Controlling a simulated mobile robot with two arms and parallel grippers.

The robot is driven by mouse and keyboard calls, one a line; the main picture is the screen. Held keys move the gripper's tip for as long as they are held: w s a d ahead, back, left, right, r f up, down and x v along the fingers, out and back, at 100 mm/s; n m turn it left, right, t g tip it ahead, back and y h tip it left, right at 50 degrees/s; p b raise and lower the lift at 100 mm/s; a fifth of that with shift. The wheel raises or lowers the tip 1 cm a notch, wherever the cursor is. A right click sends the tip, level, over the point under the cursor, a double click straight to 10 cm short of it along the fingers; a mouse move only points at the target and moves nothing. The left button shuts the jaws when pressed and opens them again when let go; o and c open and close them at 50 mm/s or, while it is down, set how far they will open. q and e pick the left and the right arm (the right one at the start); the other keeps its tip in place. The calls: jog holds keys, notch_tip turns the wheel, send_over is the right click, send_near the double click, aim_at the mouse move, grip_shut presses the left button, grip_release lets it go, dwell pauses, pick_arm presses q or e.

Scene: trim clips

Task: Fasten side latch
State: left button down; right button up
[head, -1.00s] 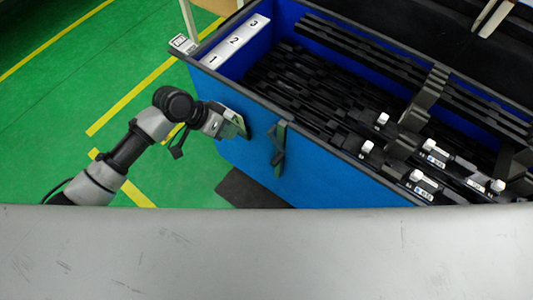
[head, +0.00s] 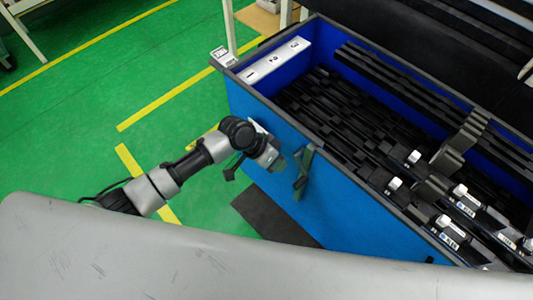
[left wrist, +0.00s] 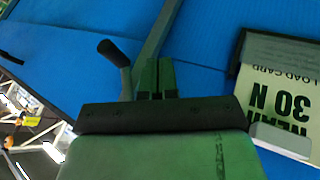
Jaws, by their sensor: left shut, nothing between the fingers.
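The side latch (head: 303,172) is a dark green-grey lever on the outer wall of the blue crate (head: 345,215). In the left wrist view the latch (left wrist: 117,62) shows as a slanted bar with a rounded knob on a side arm. My left gripper (head: 283,163) is just left of the latch in the head view. In the left wrist view its two green fingertips (left wrist: 155,64) are together, with nothing between them, close beside the latch bar. Whether they touch it I cannot tell. My right gripper is not in view.
The crate holds several black trim strips (head: 345,120) with white clips. A white strip numbered 1 to 3 (head: 272,62) lies along its far-left end. A load card (left wrist: 280,95) is on the blue wall right of the fingers. Green floor left of the crate is open.

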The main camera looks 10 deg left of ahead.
pick_arm(q)
jog(key=shift+s+d+f+p, duration=0.15)
jog(key=shift+s+d, duration=0.25)
jog(key=shift+d, duration=0.2)
jog(key=shift+s+d+p, duration=0.15)
jog(key=shift+s+d, duration=0.25)
jog(key=shift+d, duration=0.2)
jog(key=shift+s+d+f+p, duration=0.15)
jog(key=shift+s+d, duration=0.25)
jog(key=shift+d, duration=0.2)
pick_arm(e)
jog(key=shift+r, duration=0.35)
